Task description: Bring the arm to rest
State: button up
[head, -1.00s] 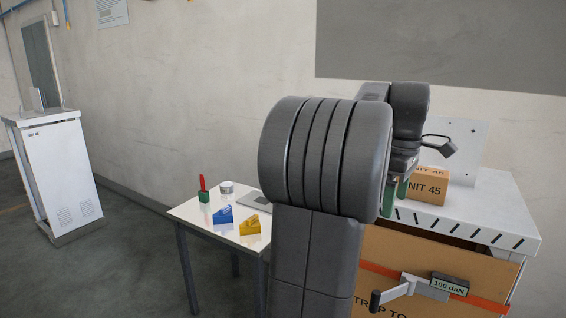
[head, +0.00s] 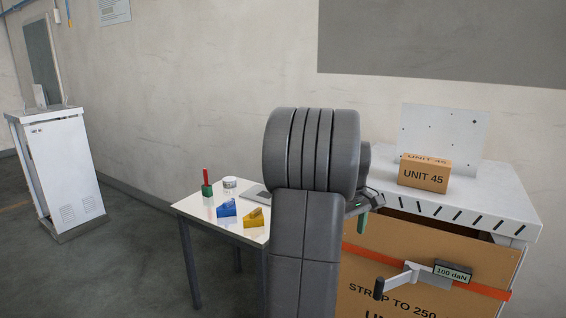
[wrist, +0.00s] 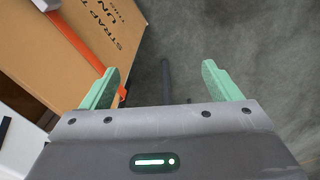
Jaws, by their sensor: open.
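My gripper (wrist: 165,85) is open and empty in the wrist view. Only a small part of the gripper, with a green finger (head: 364,194), shows to the right of the joint, in front of the bench (head: 470,205).
A carton marked UNIT 45 (head: 424,176) stands on the bench. The large box below has an orange strap (head: 490,292) and a tensioner with a handle (head: 400,280). A small table (head: 200,213) at left holds a blue block (head: 227,208) and a yellow block (head: 254,217).

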jog(key=shift+m, duration=0.5)
jog(key=shift+w+a+f, duration=0.2)
jog(key=shift+a+f, duration=0.2)
jog(key=shift+f, duration=0.3)
jog(key=shift+w+a+f, duration=0.15)
jog(key=shift+a+f, duration=0.3)
jog(key=shift+f, duration=0.3)
jog(key=shift+w+a+f, duration=0.2)
jog(key=shift+a+f, duration=0.2)
jog(key=shift+f, duration=0.3)
